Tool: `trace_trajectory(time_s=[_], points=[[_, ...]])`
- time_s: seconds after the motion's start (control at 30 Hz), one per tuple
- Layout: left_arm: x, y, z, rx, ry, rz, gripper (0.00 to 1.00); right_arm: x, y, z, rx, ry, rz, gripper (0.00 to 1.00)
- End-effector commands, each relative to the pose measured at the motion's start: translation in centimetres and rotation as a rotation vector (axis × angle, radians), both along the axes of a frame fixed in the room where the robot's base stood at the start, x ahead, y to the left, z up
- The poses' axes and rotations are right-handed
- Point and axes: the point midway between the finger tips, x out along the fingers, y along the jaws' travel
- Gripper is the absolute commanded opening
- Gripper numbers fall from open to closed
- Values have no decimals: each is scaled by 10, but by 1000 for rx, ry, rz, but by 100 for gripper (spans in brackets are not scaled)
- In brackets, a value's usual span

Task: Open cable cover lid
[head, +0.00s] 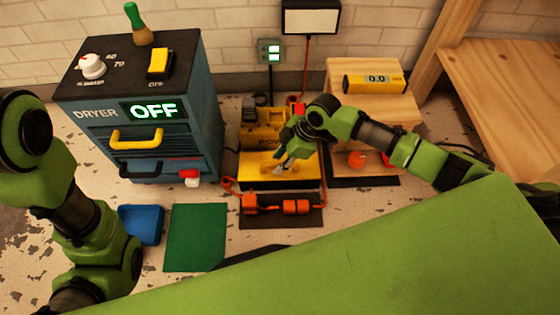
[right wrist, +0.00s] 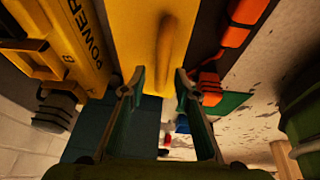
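The yellow cable cover lid (head: 252,172) lies flat and shut-looking in front of the yellow power unit (head: 262,122). In the right wrist view the lid (right wrist: 138,30) shows a raised ridge like a handle (right wrist: 165,42). My right gripper (head: 281,168) is over the lid, pointing down at it. In the right wrist view its fingers (right wrist: 160,80) are apart with nothing between them, near the end of the ridge. I cannot tell whether they touch the lid. My left arm shows at the left of the head view, but its gripper is out of view.
Orange connectors on a cable (head: 290,207) lie just in front of the lid. A blue dryer (head: 160,110) reading OFF stands at left. A blue tray (head: 141,224) and green mat (head: 195,238) lie on the floor. A wooden stand (head: 372,105) is at right.

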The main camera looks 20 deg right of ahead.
Motion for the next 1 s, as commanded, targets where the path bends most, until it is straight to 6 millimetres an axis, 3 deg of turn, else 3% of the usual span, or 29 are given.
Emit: trace_trajectory(time_s=[0.2,0.3,0.33,1.0], points=[[0,0,0,0,0,0,29,0,0,0,0,0,0,29],[0,0,0,0,0,0,29,0,0,0,0,0,0,3],[0,0,0,0,0,0,29,0,0,0,0,-1,0,0],[1,0,1,-1,3,-2,29,1,-1,3,4,7,-2,0]])
